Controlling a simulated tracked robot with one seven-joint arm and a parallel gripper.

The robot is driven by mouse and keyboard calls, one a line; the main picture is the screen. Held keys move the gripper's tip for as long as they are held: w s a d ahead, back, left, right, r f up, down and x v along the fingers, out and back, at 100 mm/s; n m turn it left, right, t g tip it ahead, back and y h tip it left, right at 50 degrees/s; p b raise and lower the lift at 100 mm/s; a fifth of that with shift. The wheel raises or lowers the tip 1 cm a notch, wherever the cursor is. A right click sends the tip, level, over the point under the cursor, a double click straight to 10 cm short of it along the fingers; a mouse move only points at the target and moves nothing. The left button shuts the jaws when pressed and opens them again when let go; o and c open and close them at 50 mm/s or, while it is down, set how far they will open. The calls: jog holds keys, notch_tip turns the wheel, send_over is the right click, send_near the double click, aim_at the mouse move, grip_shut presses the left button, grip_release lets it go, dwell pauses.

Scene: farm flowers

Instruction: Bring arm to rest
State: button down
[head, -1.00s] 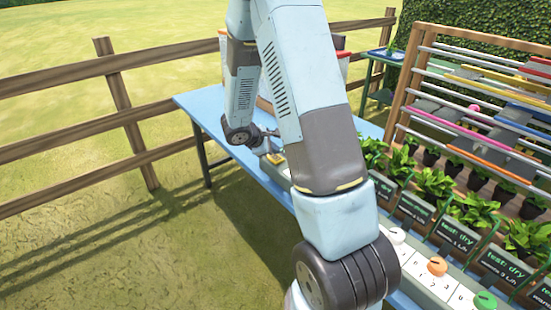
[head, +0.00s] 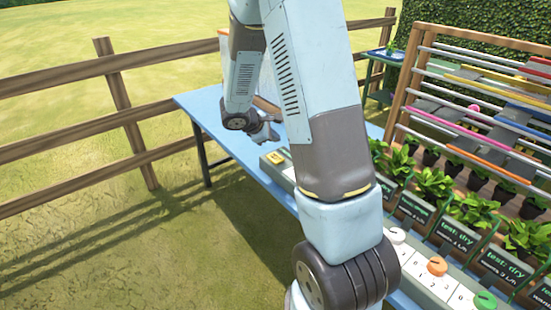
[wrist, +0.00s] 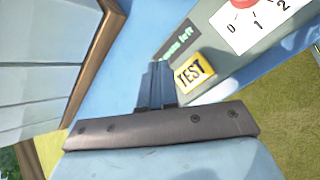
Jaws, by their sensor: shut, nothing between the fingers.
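My gripper (wrist: 155,85) is shut and empty in the wrist view, its two fingers together over the blue table (wrist: 110,70). A yellow TEST button (wrist: 194,72) is just right of the fingertips in that view, on a grey-green control panel (wrist: 215,45). In the head view my gripper (head: 268,133) is small and partly hidden by my own arm. It hangs above the far end of the panel, apart from the yellow button (head: 275,157).
Potted plants (head: 434,187) with dark labels stand along the table's right side, before a wooden rack with rails (head: 485,100). White, orange and green knobs (head: 437,266) line the panel. A wooden fence (head: 120,117) runs behind on the left, over open grass.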

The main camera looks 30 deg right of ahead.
dwell(0.7)
jog(key=s+a+r+m+t+y, duration=0.1)
jog(key=s+a+r+m+y, duration=0.2)
jog(key=s+r, duration=0.5)
jog(key=s+a+r+m+t+y, duration=0.1)
jog(key=s+a+r+m+y, duration=0.2)
jog(key=s+a+r+m, duration=0.2)
jog(key=s+a+r+m+t+y, duration=0.1)
jog(key=s+a+r+m, duration=0.3)
jog(key=s+r, duration=0.7)
jog(key=s+a+y, duration=0.1)
jog(key=s, duration=0.4)
jog(key=shift+r+y, duration=0.35)
jog(key=shift+y, duration=0.05)
jog(key=shift+s, duration=0.15)
